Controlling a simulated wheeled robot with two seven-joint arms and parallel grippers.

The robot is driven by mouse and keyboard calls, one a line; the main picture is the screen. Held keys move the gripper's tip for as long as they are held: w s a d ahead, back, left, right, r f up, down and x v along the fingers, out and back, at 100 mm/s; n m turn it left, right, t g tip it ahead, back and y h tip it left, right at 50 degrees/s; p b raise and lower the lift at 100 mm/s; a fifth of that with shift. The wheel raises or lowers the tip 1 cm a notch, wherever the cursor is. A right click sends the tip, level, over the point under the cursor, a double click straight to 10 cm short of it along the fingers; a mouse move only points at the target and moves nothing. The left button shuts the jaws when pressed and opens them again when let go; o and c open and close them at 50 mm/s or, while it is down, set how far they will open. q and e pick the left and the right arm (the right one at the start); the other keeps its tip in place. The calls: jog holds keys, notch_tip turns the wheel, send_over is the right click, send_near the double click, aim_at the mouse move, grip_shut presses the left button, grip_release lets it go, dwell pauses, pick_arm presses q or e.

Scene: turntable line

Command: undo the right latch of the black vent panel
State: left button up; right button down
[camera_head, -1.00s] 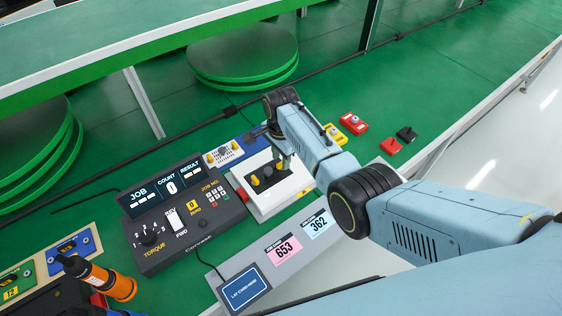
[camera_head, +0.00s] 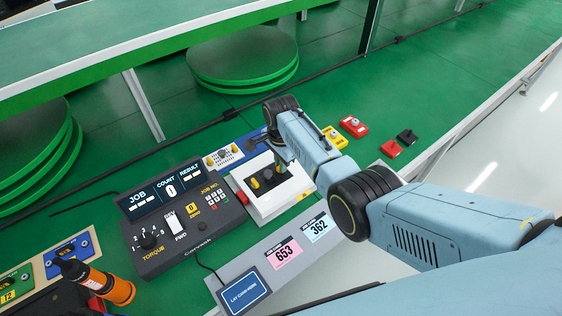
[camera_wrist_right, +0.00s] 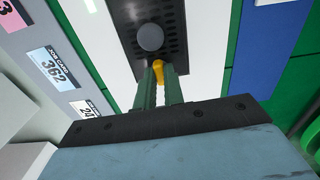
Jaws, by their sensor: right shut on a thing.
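The black vent panel (camera_head: 268,180) lies on a white box in the head view, with a yellow latch (camera_head: 255,183) at its left side. My right gripper (camera_head: 281,162) reaches down to its right side from above. In the right wrist view, the dark perforated panel (camera_wrist_right: 172,20) carries a round grey knob (camera_wrist_right: 150,37). The green fingers of my right gripper (camera_wrist_right: 160,80) are closed around the yellow right latch (camera_wrist_right: 158,66), which is partly hidden between them. My left gripper is not in view.
A torque controller (camera_head: 175,225) with a lit display stands left of the white box (camera_head: 262,209). A card board (camera_head: 240,270) lies in front. An orange tool (camera_head: 108,286) is at lower left. Red (camera_head: 354,127) and yellow (camera_head: 335,137) blocks lie beyond my right arm.

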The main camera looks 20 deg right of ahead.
jog(key=shift+n, duration=0.3)
jog(key=n+p, duration=0.2)
jog(key=n, duration=0.1)
jog(key=shift+r+n, duration=0.1)
jog(key=shift+n, duration=0.2)
jog(key=n+p, duration=0.1)
jog(key=n, duration=0.3)
jog(key=shift+n, duration=0.3)
jog(key=n+p, duration=0.1)
jog(key=n, duration=0.3)
jog(key=shift+n, duration=2.2)
jog(key=c, duration=1.5)
grip_release()
